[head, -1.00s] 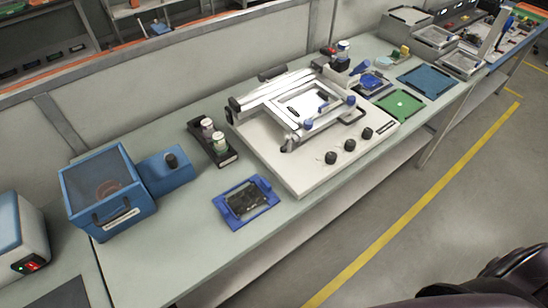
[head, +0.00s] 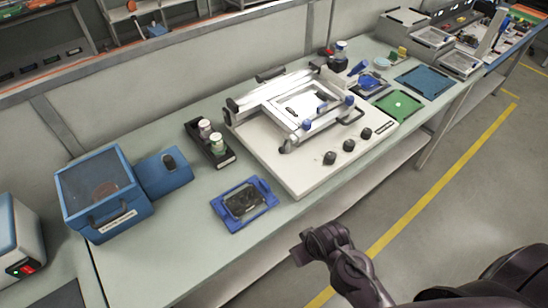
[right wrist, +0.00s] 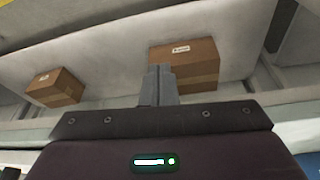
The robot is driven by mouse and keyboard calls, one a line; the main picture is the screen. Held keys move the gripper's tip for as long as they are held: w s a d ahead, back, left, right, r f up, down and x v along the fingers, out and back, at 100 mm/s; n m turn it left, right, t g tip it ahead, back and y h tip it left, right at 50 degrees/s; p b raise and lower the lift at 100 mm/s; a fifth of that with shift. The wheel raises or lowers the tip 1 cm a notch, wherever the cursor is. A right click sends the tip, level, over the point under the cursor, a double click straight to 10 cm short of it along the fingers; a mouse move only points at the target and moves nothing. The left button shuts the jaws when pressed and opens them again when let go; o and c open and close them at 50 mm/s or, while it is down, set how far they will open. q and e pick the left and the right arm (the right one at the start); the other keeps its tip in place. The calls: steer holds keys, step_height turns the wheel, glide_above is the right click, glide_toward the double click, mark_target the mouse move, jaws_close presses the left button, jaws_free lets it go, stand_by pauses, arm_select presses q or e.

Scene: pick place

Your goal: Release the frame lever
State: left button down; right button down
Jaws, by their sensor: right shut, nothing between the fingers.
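A white fixture with a hinged-looking frame (head: 290,101) stands on a white base plate (head: 268,160) on the bench. Blue knobs (head: 349,100) sit on the frame, and a grey lever-like part (head: 287,146) shows at its front left corner. I cannot tell which part is the frame lever. My right gripper (head: 297,254) is in front of the bench edge, well apart from the fixture. In the right wrist view its fingers (right wrist: 158,85) are together and empty. My left gripper is not in view.
A blue tray (head: 244,203), a black holder with small bottles (head: 219,157) and a blue box (head: 103,195) stand left of the fixture. Black knobs (head: 348,145) line the plate's front. Cardboard boxes (right wrist: 190,66) lie on a shelf in the right wrist view.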

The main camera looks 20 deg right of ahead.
steer(key=w+a+r+n+t, duration=0.1)
steer(key=w+a+r+t, duration=0.1)
steer(key=w, duration=0.1)
steer(key=w+a+r+n+t, duration=0.1)
steer(key=w+a+r+t, duration=0.1)
steer(key=w+r, duration=0.1)
steer(key=w+a+r+n+t, duration=0.2)
steer(key=w+r, duration=0.1)
steer(key=w, duration=0.1)
steer(key=shift+t, duration=0.3)
steer(key=w+r+n+t, duration=0.1)
steer(key=w+a+r+n+t+h, duration=0.1)
steer(key=shift+w+t, duration=0.2)
steer(key=shift+t, duration=0.2)
steer(key=r+n+t+h, duration=0.1)
steer(key=a+r+n+t+h, duration=0.1)
steer(key=n, duration=0.1)
steer(key=r+n+t+h, duration=0.1)
steer(key=r+t+h, duration=0.1)
steer(key=shift+w+a+r, duration=0.1)
steer(key=shift+w+a, duration=0.15)
steer(key=shift+a, duration=0.1)
